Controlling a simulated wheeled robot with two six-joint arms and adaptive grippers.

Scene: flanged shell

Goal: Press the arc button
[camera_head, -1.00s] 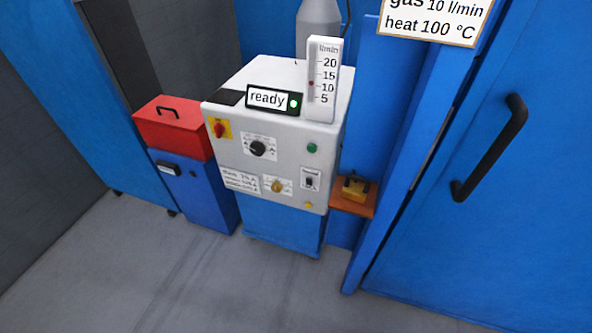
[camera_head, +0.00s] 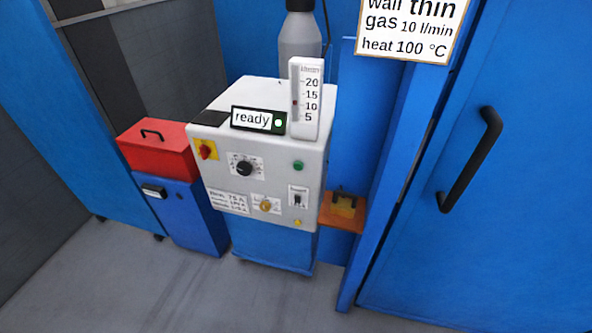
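A white welding machine (camera_head: 230,185) stands on a blue base in the middle of the view. Its front carries a round green button (camera_head: 299,166) at the upper right, a black dial (camera_head: 244,168), a red-on-yellow switch (camera_head: 206,149), a brass knob (camera_head: 266,205), a small toggle switch (camera_head: 298,200) and a small yellow knob (camera_head: 298,222). No label reading "arc" is legible. A display (camera_head: 258,119) on top reads "ready" with a lit lamp. A flow gauge (camera_head: 307,98) beside it has its mark near 10. Neither of my grippers is in view.
A red toolbox (camera_head: 158,158) sits on a blue unit (camera_head: 190,215) left of the machine. An orange shelf (camera_head: 340,223) is at its right. A grey gas cylinder (camera_head: 299,45) stands behind. A blue door with a black handle (camera_head: 470,160) fills the right. The floor in front is clear.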

